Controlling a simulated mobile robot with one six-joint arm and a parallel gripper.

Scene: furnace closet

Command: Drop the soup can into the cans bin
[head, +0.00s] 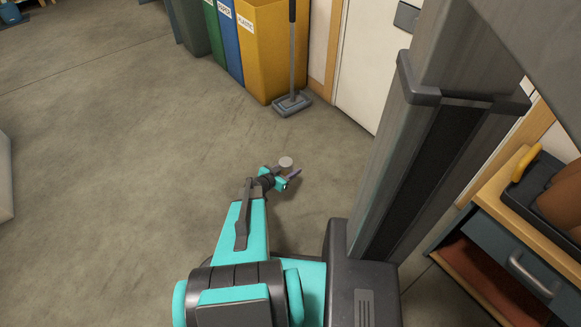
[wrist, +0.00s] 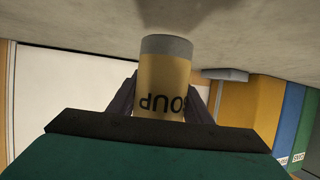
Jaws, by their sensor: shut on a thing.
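The soup can (wrist: 165,85) is yellow-tan with a grey end band and dark lettering, upside down in the wrist view. My gripper (wrist: 165,100) is shut on it, one finger on each side. In the head view, my gripper (head: 286,176) holds the can (head: 286,162) over open floor, apart from the bins. A row of bins stands at the back: a green bin (head: 194,25), a blue bin (head: 226,42) labelled paper and a yellow bin (head: 272,45) labelled plastic.
A workbench with a drawer (head: 515,255) is at the right. The concrete floor (head: 120,170) at left and middle is clear.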

